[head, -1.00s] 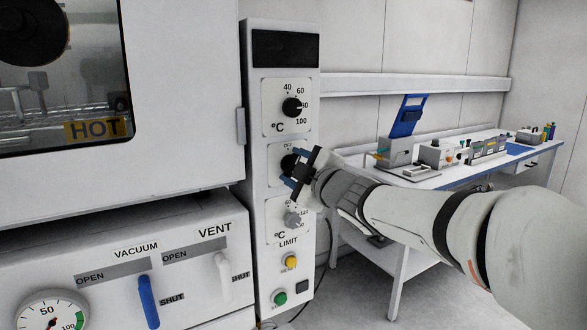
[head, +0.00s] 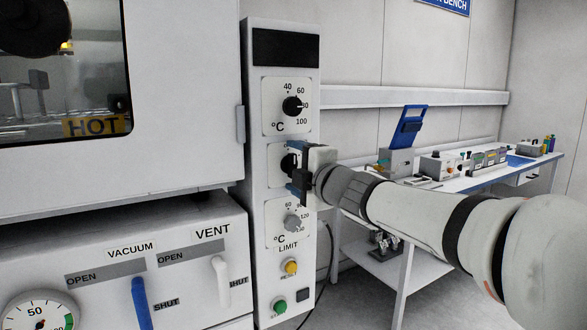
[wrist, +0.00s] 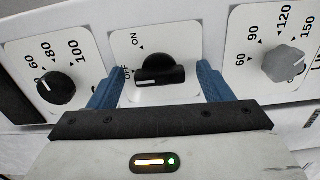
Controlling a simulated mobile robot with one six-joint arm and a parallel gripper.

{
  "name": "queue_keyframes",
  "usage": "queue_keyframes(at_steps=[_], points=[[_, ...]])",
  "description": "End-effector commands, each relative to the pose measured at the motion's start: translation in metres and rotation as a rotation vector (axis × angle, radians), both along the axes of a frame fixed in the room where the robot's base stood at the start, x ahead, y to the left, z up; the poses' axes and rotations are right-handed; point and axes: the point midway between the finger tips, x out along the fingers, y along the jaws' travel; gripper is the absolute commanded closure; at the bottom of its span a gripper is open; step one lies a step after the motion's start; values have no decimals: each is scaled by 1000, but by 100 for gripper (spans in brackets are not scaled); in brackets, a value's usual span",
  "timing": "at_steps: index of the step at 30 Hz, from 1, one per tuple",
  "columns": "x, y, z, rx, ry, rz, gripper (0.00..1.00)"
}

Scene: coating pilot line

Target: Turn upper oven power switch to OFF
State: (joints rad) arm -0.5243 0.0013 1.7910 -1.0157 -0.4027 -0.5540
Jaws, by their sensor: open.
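The upper oven power switch is a black knob (wrist: 160,70) on a white plate with ON and OFF marks in the wrist view. Its white line points left in that view, close to the OFF mark. In the head view the knob (head: 288,163) is mostly hidden behind my gripper (head: 297,178). My gripper is open, with one blue finger on each side of the knob in the wrist view (wrist: 160,66). Gaps show between knob and fingers, so no contact is visible.
A temperature dial (head: 292,106) sits above the switch and a grey limit dial (head: 292,222) below it. Yellow (head: 290,267) and green (head: 280,306) buttons are lower on the panel. The oven door (head: 185,90) is at left. A bench (head: 465,183) stands at back right.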

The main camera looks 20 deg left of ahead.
Motion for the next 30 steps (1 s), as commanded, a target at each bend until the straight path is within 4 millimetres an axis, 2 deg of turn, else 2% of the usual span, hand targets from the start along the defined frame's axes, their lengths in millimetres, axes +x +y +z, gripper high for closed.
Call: queue_keyframes(at_steps=[7,21,30], points=[[-3,-4,1,1,0,0,27],[-37,-43,1,2,1,-1,27],[-39,-46,0,1,0,0,27]])
